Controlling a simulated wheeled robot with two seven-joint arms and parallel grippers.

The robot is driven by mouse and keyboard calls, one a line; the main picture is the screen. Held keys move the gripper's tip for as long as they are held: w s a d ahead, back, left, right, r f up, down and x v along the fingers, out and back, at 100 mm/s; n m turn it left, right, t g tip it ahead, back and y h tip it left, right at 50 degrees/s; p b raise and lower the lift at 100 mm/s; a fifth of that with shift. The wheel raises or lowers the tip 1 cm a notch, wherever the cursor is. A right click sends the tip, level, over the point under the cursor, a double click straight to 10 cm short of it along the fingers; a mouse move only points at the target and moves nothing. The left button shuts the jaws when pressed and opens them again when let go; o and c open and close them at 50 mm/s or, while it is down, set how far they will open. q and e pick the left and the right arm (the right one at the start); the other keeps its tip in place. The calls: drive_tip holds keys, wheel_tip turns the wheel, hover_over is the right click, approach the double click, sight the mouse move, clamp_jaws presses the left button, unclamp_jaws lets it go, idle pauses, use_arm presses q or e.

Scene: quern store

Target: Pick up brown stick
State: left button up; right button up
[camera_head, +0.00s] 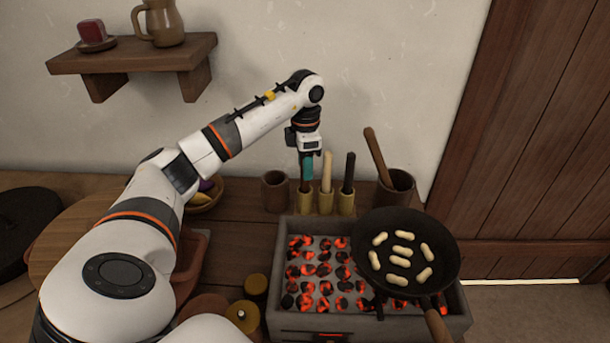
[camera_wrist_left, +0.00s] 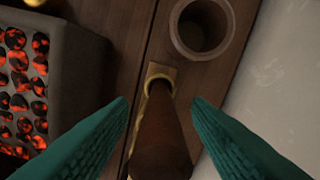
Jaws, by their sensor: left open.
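The brown stick (camera_head: 305,186) stands upright in the leftmost of the small bamboo holders (camera_head: 304,201) behind the brazier. Its upper part is hidden by my left gripper (camera_head: 307,166), which points down over it. In the left wrist view the brown stick (camera_wrist_left: 160,138) runs between the two teal fingers (camera_wrist_left: 160,104), with a gap on each side. The fingers are open and the stick still sits in its holder (camera_wrist_left: 159,76). My right gripper is not in view.
A pale stick (camera_head: 327,172) and a black stick (camera_head: 348,172) stand close to the right. A brown cup (camera_head: 275,191) is just left. The brazier (camera_head: 277,268) with glowing coals and a pan (camera_head: 407,287) with several peanut-shaped pieces stand in front. A shelf (camera_head: 130,55) hangs at upper left.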

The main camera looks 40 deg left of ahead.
use_arm(q)
drive_tip(key=shift+f, duration=0.85)
drive_tip(key=shift+c, duration=0.5)
clamp_jaws()
